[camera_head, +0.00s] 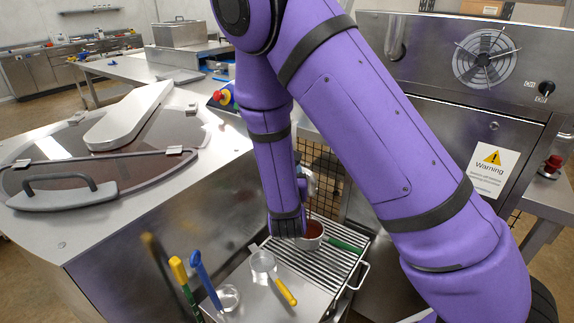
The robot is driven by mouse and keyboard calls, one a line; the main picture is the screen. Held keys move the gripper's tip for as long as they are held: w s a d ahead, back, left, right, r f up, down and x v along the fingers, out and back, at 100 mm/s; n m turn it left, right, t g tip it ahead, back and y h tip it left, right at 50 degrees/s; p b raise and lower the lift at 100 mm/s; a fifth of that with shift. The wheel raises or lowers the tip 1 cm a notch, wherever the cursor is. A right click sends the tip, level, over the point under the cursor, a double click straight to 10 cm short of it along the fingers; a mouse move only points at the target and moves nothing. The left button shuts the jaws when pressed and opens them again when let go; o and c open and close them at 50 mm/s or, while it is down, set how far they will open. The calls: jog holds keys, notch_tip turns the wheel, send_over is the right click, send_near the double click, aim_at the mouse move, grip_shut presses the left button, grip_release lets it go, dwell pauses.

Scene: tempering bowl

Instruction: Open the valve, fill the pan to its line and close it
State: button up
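A small metal pan (313,243) with a green handle (344,245) sits on a slatted metal rack (328,264). Its inside looks reddish brown; I see no fill line. My purple arm comes down from above, and my gripper (287,228) is at its lower end, just left of this pan. The fingers are too dark and small to show whether they are open or shut, or whether they touch anything. A pale metal part (309,180) shows beside my wrist, partly hidden; I cannot tell whether it belongs to the valve. No valve is clearly visible.
Blue (206,279) and yellow (178,270) handles stand at lower left. The steel machine (130,240) with its lid is left; a cabinet with a warning label (492,168) is right.

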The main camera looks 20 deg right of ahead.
jog(key=shift+v, duration=2.65)
dwell(0.4)
